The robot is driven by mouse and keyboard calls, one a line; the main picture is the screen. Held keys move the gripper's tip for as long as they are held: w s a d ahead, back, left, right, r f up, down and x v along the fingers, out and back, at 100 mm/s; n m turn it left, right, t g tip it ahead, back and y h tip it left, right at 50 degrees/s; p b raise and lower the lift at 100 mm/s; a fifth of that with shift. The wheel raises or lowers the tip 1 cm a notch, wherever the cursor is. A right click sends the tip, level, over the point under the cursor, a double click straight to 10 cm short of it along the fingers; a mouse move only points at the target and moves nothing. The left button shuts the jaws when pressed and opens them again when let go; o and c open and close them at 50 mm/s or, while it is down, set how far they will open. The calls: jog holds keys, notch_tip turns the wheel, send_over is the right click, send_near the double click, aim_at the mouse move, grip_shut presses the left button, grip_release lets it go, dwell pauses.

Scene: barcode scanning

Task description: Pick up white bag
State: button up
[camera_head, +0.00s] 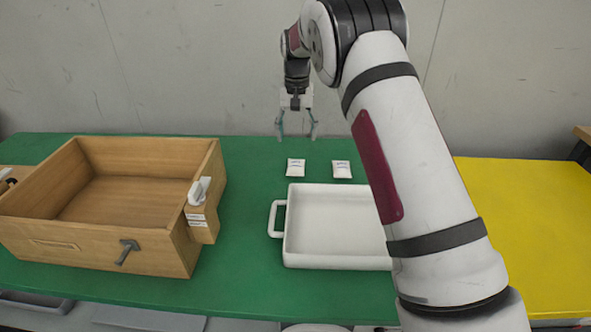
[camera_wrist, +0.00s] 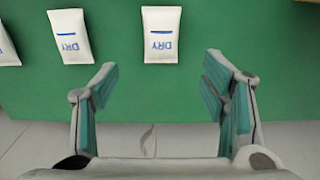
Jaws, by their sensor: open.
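Small white bags lie flat on the green table (camera_head: 250,165). In the head view one bag (camera_head: 296,168) is below my gripper (camera_head: 297,128) and a second bag (camera_head: 342,169) is to its right. In the wrist view a bag marked "DRY" (camera_wrist: 161,34) is centred ahead of the fingertips of my gripper (camera_wrist: 160,75). Another "DRY" bag (camera_wrist: 70,36) is to its left, and a third bag (camera_wrist: 7,46) is cut off by the left edge. My gripper is open and empty, pointing down above the table's far edge, apart from the bags.
A white tray (camera_head: 288,256) with handle stands just in front of the bags, partly hidden by my arm. A wooden box (camera_head: 100,254) with a white device (camera_head: 199,190) on its side is at left. A yellow surface (camera_head: 530,215) is at right. A wall (camera_head: 180,70) stands behind.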

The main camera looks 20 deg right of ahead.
aim_at(296, 163)
notch_tip(296, 163, down, 10)
jog(key=shift+s+a+f+b, duration=0.15)
jog(key=shift+f+b, duration=0.1)
jog(key=shift+b, duration=0.75)
jog(key=c, duration=1.2)
